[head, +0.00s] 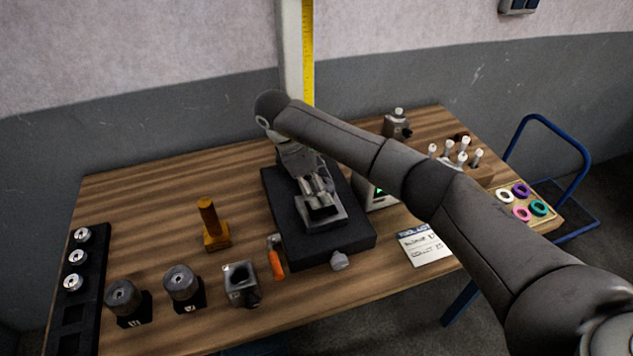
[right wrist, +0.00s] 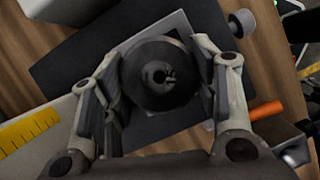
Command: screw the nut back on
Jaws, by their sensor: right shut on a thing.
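My right gripper (head: 318,200) reaches down over a grey fixture (head: 327,222) on the black base plate (head: 356,238). In the right wrist view, my right gripper (right wrist: 160,95) is shut on a round dark nut (right wrist: 137,80), with one finger on each side. The nut has a central opening with a lighter slotted piece (right wrist: 160,74) in it. The grey square plate (right wrist: 178,27) of the fixture lies beneath. How far the nut sits on anything below is hidden. In the head view my fingers mostly cover the nut. My left gripper is not in view.
An orange-handled tool (head: 276,260) and a grey bored block (head: 240,284) stand near the front. Two dark knurled cylinders (head: 183,284) and a black rack (head: 93,245) are at left. A yellow-scaled column (head: 307,55) rises behind. Free wood lies left of the base.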

